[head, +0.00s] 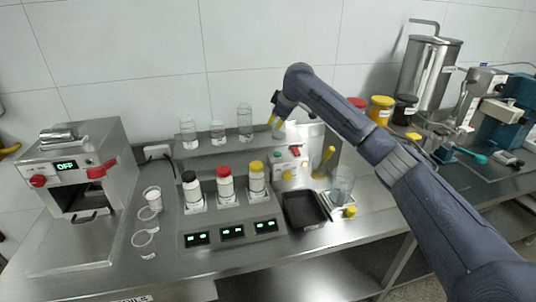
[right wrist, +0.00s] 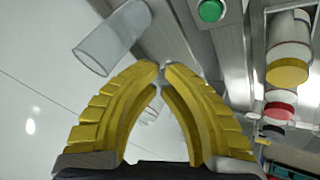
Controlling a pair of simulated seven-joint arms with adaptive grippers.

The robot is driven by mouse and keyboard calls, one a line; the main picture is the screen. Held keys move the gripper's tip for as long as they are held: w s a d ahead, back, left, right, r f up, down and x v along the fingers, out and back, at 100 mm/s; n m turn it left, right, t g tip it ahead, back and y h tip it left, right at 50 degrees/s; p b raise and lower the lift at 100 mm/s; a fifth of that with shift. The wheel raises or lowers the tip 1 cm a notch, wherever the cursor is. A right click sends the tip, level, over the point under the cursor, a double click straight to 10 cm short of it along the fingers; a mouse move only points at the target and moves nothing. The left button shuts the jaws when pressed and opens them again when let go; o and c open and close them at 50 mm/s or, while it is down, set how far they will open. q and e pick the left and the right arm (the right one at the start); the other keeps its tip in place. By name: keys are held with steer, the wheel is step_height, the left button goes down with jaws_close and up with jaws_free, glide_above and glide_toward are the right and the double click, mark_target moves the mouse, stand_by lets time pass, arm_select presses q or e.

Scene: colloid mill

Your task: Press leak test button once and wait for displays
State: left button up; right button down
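My right gripper (head: 274,119) is above the back of the bench, over the white and steel machine (head: 290,172) with a red lever. In the right wrist view its yellow fingers (right wrist: 160,70) meet almost at the tips, with nothing between them. A round green button (right wrist: 211,10) shows at the top of that view, apart from the fingertips. A small green button (head: 277,155) is on the machine's front in the head view. Three small displays (head: 232,232) at the bench front are lit with green marks. A yellow piece (head: 8,150) at the left edge may be my left gripper.
Bottles with black, red and yellow caps (head: 225,185) stand behind the displays. Clear vessels (head: 245,122) stand on the shelf. A black tray (head: 304,210) lies right of the displays. The left machine (head: 85,165) reads OFF.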

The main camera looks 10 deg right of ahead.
steer(key=shift+f, duration=0.15)
stand_by(0.3)
steer(key=shift+f, duration=4.25)
steer(key=shift+f, duration=1)
steer(key=shift+r, duration=1)
steer(key=shift+r, duration=0.1)
steer(key=shift+r, duration=2.4)
